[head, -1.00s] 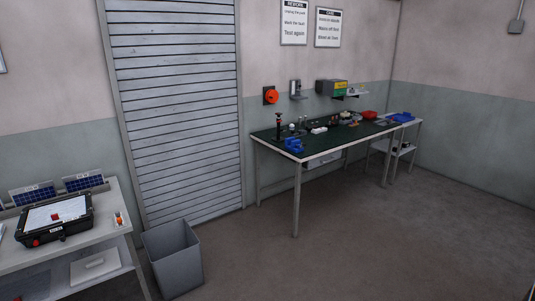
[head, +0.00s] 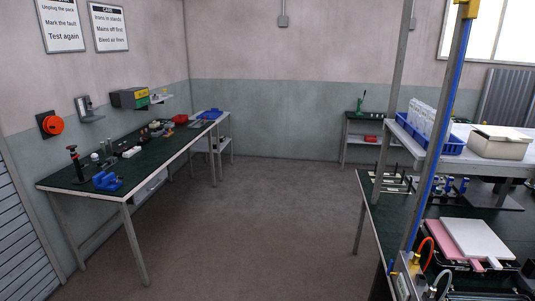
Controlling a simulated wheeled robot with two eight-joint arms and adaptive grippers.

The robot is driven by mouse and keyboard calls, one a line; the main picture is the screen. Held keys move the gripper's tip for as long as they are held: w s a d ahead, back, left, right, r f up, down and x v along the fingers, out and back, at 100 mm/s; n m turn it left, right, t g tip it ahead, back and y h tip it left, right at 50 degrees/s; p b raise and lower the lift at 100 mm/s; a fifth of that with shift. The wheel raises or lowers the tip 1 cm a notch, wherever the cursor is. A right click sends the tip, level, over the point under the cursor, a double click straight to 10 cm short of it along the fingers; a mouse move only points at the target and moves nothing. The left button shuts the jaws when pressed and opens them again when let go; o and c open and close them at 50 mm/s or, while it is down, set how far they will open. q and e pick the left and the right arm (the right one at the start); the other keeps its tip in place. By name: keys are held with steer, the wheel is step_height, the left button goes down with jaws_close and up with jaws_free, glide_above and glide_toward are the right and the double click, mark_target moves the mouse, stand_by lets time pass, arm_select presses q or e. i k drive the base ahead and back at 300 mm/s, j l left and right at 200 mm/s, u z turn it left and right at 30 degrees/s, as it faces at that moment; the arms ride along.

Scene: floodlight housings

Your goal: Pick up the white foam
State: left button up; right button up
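A flat white slab (head: 473,239), which may be the white foam, lies at the lower right in the head view. It is beside and partly over a pink slab (head: 440,250), on dark equipment on a bench. I cannot tell its material from here. Neither of my grippers is in view.
A green-topped bench (head: 90,185) with tools and a blue vise (head: 107,181) stands along the left wall. A metal post (head: 440,130) and a shelf with a blue crate (head: 448,143) and a beige box (head: 500,142) rise at the right bench. The floor (head: 265,230) between the benches is clear.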

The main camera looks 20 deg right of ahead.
mark_target(474, 239)
steer(key=i+l+z, duration=0.15)
steer(key=i+z, duration=0.15)
steer(key=z, duration=0.15)
steer(key=i+z, duration=0.6)
steer(key=z, duration=0.25)
steer(key=i+j+z, duration=0.2)
steer(key=z, duration=0.25)
steer(key=i+z, duration=0.15)
steer(key=z, duration=0.25)
steer(key=i+z, duration=0.15)
steer(key=z, duration=0.3)
steer(key=i+j+z, duration=0.1)
steer(key=z, duration=0.3)
steer(key=i+j+z, duration=0.15)
steer(key=z, duration=0.25)
steer(key=i+j+z, duration=0.1)
steer(key=z, duration=0.35)
steer(key=i+j+z, duration=0.1)
steer(key=j+z, duration=0.15)
steer(key=z, duration=0.15)
steer(key=i+j+z, duration=0.1)
steer(key=z, duration=0.2)
